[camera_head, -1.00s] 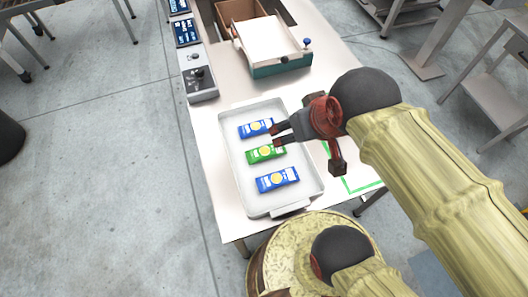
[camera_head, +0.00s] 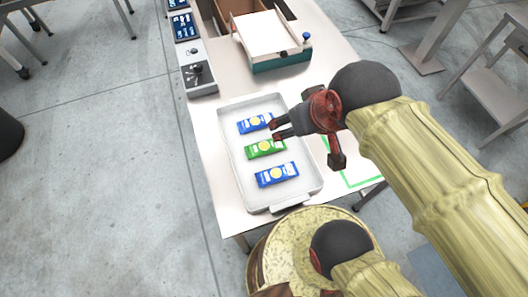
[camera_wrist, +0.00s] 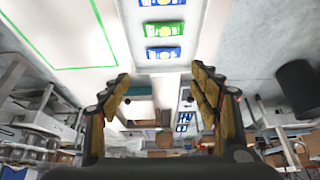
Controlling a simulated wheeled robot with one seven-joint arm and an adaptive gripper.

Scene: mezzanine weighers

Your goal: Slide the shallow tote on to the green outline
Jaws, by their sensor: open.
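The shallow tote (camera_head: 237,181) is a white tray near the front of the white table. Two blue packets (camera_head: 277,174) and a green packet (camera_head: 265,148) lie in it. The green outline (camera_head: 364,185) is on the table to the right of the tote, partly hidden by my arm. The tote (camera_wrist: 184,68) and the green outline (camera_wrist: 66,69) also show in the wrist view. My gripper (camera_head: 275,132) is open, with its fingers over the tote's right part near the packets. In the wrist view my gripper (camera_wrist: 162,88) has nothing between its fingers. I cannot tell whether it touches the tote.
A white-topped teal scale (camera_head: 281,65) and a brown box (camera_head: 243,12) stand at the far end of the table. A grey control box (camera_head: 199,77) with a knob sits at the left edge. Metal stands (camera_head: 493,80) are off to the right.

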